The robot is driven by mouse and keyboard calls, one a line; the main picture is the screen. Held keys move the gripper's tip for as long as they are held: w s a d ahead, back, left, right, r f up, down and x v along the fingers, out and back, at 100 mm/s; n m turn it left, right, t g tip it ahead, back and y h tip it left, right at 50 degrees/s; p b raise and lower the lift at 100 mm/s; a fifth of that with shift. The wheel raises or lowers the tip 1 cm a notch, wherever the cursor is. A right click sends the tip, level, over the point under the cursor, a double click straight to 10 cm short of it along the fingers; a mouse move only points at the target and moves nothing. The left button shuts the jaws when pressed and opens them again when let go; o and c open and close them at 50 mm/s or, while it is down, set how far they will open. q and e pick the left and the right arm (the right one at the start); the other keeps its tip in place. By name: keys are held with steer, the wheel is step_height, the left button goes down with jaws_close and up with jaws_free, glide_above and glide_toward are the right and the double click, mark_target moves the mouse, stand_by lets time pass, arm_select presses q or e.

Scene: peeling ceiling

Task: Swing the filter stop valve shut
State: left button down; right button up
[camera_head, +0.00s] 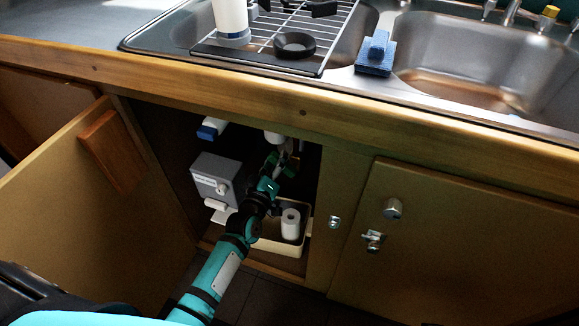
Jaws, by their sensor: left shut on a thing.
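My left arm reaches through the open doorway of the cabinet under the sink. My left gripper (283,161) is shut on a small part below a white cylindrical fitting (273,138). That part appears to be the handle of the filter stop valve (291,146). The fingers and the dark interior hide most of the valve, so I cannot tell how its handle is turned. My right gripper is not in view.
A grey box (214,178) and a blue-and-white item (210,129) are at the cabinet's left. A cream bin (283,247) with a white roll (290,224) sits below my wrist. The left door (75,215) stands open; the right door (460,240) is shut. The counter edge (300,112) overhangs my gripper.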

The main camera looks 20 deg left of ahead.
arm_select(q)
steer(key=n, duration=0.1)
steer(key=f+n+b, duration=0.1)
steer(key=n, duration=0.1)
steer(key=shift+a+f, duration=0.15)
steer(key=shift+a, duration=0.25)
steer(key=n+b, duration=0.1)
steer(key=n, duration=0.1)
steer(key=f+n, duration=0.1)
steer(key=n, duration=0.1)
steer(key=n+b, duration=0.1)
steer(key=shift+a+f+n+b, duration=0.25)
steer(key=shift+f+n+b, duration=0.05)
steer(key=shift+f+n, duration=0.1)
steer(key=shift+c, duration=1.2)
jaws_free()
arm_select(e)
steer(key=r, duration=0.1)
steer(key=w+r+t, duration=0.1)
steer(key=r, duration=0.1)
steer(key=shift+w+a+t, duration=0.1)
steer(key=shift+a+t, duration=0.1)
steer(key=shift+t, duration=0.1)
